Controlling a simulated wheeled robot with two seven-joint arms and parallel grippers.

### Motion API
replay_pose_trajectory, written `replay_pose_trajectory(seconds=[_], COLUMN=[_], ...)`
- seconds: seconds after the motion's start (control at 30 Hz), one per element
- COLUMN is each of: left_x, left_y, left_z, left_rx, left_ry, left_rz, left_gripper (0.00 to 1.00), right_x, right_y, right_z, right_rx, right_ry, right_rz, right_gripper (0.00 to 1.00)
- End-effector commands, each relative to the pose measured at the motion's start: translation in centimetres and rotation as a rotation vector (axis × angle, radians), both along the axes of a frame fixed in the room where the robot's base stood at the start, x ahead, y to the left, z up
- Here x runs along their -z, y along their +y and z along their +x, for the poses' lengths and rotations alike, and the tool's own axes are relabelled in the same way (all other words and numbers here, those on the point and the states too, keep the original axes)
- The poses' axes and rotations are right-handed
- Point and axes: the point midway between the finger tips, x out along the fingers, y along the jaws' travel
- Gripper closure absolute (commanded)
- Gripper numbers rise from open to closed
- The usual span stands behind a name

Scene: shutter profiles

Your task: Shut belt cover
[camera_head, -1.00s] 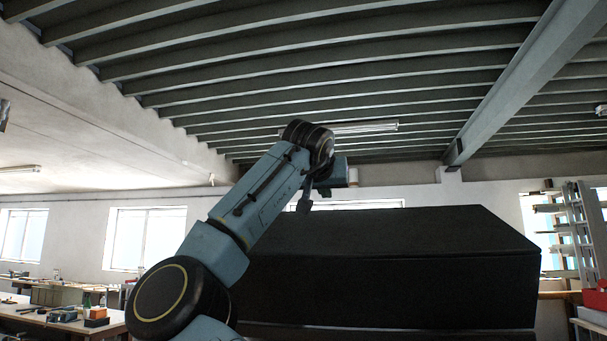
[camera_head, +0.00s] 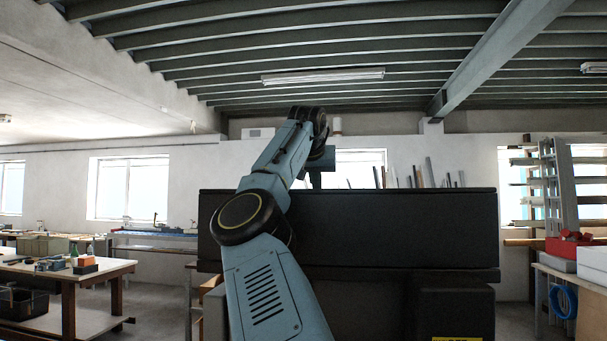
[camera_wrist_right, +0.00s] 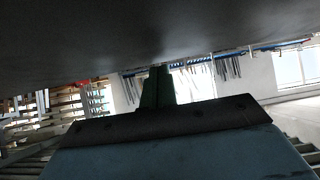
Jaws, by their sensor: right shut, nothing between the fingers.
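The belt cover (camera_head: 390,232) is a long black box-like lid across the middle of the head view. Its front face looks upright and its top edge nearly level, above a dark machine body (camera_head: 450,305). Whether it is fully seated cannot be told. My right gripper (camera_head: 316,181) is at the cover's top edge, its tips partly hidden there. In the right wrist view my right gripper (camera_wrist_right: 157,84) is shut and empty, just under a broad dark surface that fills the top. Contact cannot be told. My left gripper is out of view.
A workbench (camera_head: 100,267) with tools stands at the left, with a black crate (camera_head: 22,302) below. At the right are a table (camera_head: 556,268) with a red box (camera_head: 566,247) and a rack (camera_head: 558,185) of profiles. My right arm covers part of the cover.

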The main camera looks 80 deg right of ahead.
Motion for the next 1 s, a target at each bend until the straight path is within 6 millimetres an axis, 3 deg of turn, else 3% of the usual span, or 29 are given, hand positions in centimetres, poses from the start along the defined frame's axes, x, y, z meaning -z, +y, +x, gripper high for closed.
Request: replay_pose_trajectory(seconds=[0.63, 1.0], left_x=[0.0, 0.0], left_y=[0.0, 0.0], left_z=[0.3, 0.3], left_rx=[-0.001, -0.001], left_ry=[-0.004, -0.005], left_rz=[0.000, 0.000], left_gripper=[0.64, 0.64], right_x=[0.6, -2.5], right_y=[-0.3, 0.0], right_z=[-0.4, 1.0], right_rx=[0.005, -0.015], right_ry=[-0.001, 0.000], right_rz=[0.025, 0.014], right_gripper=[1.00, 1.00])
